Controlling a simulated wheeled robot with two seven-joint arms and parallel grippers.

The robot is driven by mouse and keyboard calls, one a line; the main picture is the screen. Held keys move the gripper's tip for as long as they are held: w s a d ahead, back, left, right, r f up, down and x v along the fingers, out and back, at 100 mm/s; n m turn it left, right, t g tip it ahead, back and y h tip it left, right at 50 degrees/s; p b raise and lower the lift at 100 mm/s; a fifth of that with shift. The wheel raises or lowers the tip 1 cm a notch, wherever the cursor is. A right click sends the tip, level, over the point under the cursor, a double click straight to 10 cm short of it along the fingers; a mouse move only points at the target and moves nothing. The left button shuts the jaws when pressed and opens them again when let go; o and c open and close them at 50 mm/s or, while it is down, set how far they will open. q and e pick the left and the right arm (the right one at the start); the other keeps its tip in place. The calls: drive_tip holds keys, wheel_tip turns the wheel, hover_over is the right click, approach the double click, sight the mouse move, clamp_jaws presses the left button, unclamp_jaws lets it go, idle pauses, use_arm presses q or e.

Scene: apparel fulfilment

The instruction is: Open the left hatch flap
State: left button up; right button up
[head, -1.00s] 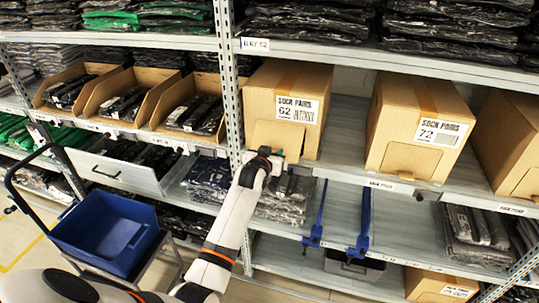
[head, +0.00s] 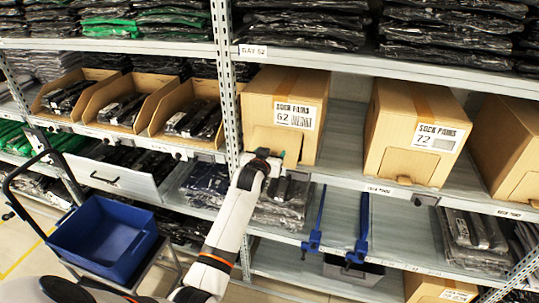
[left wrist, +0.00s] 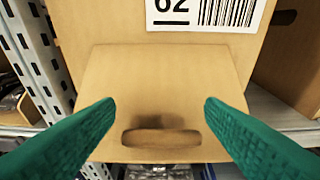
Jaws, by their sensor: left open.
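The left carton (head: 296,92), labelled sock pairs 62, stands on the middle shelf. Its front hatch flap (head: 268,140) is partly hidden by my left gripper (head: 276,160) in the head view. My right gripper is not in view.
A carton labelled 72 (head: 415,130) stands to the right, with another carton (head: 508,150) beyond it. A perforated upright (head: 227,80) rises just left of carton 62. A blue tote (head: 103,237) sits on a cart at lower left.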

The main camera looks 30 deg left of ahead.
use_arm(q)
drive_tip(key=shift+s, duration=0.1)
drive_tip(key=b+v, duration=0.2)
drive_tip(key=v, duration=1)
